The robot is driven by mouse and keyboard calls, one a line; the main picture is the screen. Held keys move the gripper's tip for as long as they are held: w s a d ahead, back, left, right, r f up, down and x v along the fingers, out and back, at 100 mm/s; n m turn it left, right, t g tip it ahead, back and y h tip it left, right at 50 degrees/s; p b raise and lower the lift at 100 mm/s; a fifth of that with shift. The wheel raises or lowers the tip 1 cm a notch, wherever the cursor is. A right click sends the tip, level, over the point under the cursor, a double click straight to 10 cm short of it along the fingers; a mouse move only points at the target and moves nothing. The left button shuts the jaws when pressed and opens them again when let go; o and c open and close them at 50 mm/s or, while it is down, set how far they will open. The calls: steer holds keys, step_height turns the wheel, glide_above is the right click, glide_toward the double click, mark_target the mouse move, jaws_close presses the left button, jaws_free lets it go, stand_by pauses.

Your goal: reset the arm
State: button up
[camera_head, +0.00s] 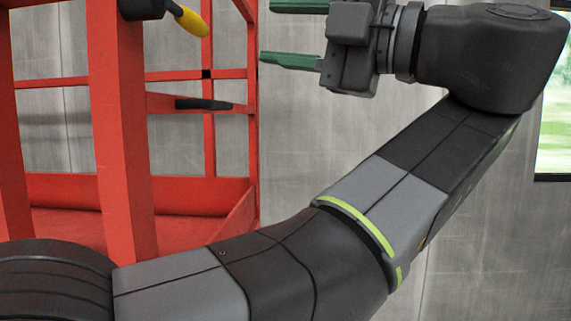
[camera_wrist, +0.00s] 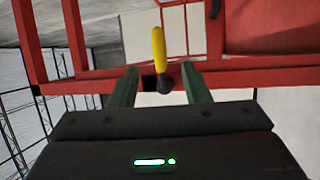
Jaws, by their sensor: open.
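My gripper (camera_head: 280,33) has two green fingers and is open and empty, at the upper middle of the head view. My arm is bent, rising from the lower left to the upper right of the head view and then turning back left to the gripper. No copper tube can be made out in either view.
A red metal frame (camera_head: 122,130) stands at the left, apart from the fingers in the head view. A yellow-handled item with a dark end (camera_head: 190,20) is by it at the top; it also shows in the wrist view (camera_wrist: 159,50). A grey wall (camera_head: 480,220) is behind.

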steer(key=shift+p+x, duration=1.6)
steer(key=shift+x, duration=4.15)
steer(key=shift+s+d, duration=0.1)
steer(key=b, duration=0.2)
glide_toward(204, 27)
steer(key=shift+p+x, duration=1.4)
steer(key=shift+x, duration=4.3)
steer(key=shift+n+b, duration=0.3)
steer(key=shift+r+n+y, duration=0.5)
